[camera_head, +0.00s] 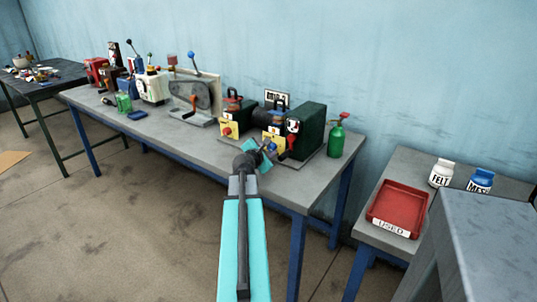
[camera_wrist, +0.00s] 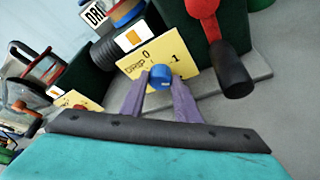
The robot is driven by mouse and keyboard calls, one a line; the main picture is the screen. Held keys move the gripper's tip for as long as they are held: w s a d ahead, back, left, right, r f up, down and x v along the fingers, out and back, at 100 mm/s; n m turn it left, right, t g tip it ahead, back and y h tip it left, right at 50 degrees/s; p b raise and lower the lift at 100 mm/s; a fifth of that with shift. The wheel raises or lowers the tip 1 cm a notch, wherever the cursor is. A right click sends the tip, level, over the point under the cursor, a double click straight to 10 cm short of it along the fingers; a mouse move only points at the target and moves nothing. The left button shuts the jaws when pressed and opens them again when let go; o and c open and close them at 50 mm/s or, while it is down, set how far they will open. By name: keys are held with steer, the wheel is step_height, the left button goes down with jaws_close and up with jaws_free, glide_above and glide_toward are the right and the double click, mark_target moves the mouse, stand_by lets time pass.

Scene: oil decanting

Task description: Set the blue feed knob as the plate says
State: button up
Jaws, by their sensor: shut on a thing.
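The blue feed knob (camera_wrist: 160,76) sits at the lower edge of a yellow plate (camera_wrist: 138,60) marked 0, 1 and DRIP in the wrist view. My gripper (camera_wrist: 159,88) is shut on the knob, one finger on each side. The knob's pointer direction is not clear. A white sign (camera_wrist: 95,14) behind starts with "DRI", the rest hidden. In the head view the sign (camera_head: 276,99) stands behind the machine, and my gripper (camera_head: 264,154) is at its front, mostly covering the knob.
A red lever with a black grip (camera_wrist: 234,72) hangs close right of the knob. A second yellow plate with a red knob (camera_head: 227,131) is to the left. A green bottle (camera_head: 336,138) stands right. A red tray (camera_head: 399,207) lies on the side table.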

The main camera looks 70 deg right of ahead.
steer(key=shift+f+m+t+b, duration=0.15)
steer(key=shift+m+t+b, duration=0.15)
steer(key=shift+m+b, duration=0.15)
steer(key=o, duration=1)
steer(key=shift+o, duration=0.2)
steer(key=shift+s, duration=0.1)
steer(key=shift+n+p, duration=0.25)
steer(key=shift+p, duration=0.3)
